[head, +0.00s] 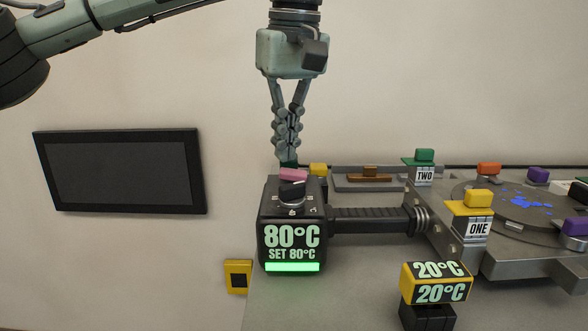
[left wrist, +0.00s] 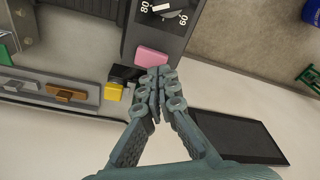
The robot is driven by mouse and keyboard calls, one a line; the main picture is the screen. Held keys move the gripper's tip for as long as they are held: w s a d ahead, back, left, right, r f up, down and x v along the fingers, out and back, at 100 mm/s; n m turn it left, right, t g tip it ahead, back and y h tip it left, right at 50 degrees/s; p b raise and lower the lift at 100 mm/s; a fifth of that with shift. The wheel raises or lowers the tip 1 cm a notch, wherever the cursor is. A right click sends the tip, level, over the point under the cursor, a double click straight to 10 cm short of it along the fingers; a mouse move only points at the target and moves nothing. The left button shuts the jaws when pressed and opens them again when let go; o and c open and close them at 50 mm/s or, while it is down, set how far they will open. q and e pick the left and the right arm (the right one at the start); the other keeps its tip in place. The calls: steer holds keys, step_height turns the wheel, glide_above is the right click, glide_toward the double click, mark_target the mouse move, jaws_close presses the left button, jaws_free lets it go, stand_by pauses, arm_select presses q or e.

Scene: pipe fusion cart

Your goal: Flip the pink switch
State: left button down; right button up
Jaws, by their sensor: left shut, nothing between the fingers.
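The pink switch (head: 292,174) sits on top of the black heater unit (head: 291,222), behind its dial. It also shows in the left wrist view (left wrist: 152,56), just beyond my fingertips. My left gripper (head: 288,158) points down, shut and empty, with its tips right above and behind the pink switch. In the left wrist view the closed tips (left wrist: 157,70) are at the edge of the switch; I cannot tell if they touch it. The unit's display reads 80°C, SET 80°C, over a green bar. My right gripper is not in view.
A black dial (head: 291,191) stands just in front of the switch. A yellow block (head: 318,169) is close behind. A black handle (head: 372,219) joins the unit to the metal plate at right. A dark screen (head: 119,170) hangs on the wall. A 20°C display (head: 436,282) stands in front.

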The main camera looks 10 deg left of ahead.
mark_target(286, 171)
arm_select(q)
steer(key=shift+f+b, duration=0.55)
steer(key=shift+f, duration=0.55)
stand_by(0.4)
step_height(286, 171, up, 5)
steer(key=p, duration=0.4)
steer(key=shift+r+p, duration=0.1)
steer(key=shift+p, duration=0.3)
steer(key=shift+r, duration=0.95)
